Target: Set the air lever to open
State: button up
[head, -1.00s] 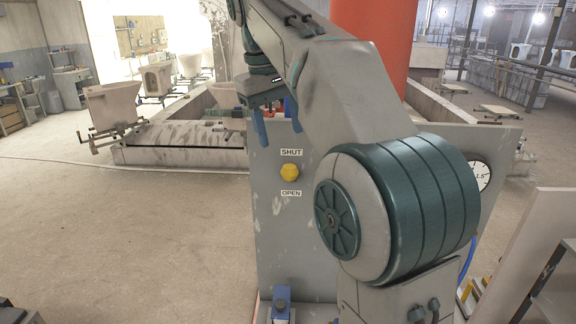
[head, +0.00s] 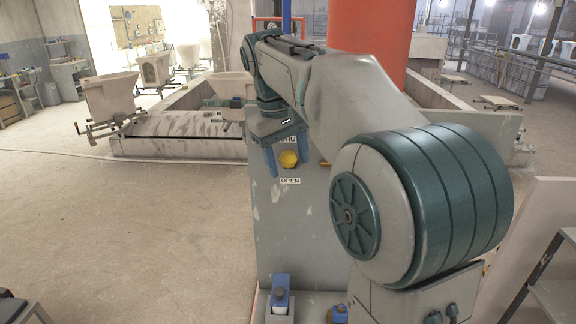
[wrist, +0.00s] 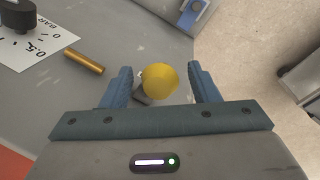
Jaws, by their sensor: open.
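The air lever's yellow round knob (head: 288,159) is on the face of the grey panel (head: 284,226). It sits between a partly hidden upper label and the OPEN label (head: 290,181) below it. My gripper (head: 287,164) is open at the knob, with one blue finger to either side. In the wrist view, the knob (wrist: 160,81) shows between the two spread blue fingers (wrist: 160,70), with gaps on both sides. A short dark piece shows beside the knob. The lever's arm is mostly hidden behind the knob.
A brass rod (wrist: 84,62) and a gauge plate (wrist: 35,42) marked BAR are on the panel in the wrist view. A blue-topped fitting (head: 280,290) stands low on the panel. The floor (head: 150,240) left of the panel is clear.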

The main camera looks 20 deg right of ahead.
jog(key=shift+d+f, duration=0.2)
jog(key=shift+f, duration=0.7)
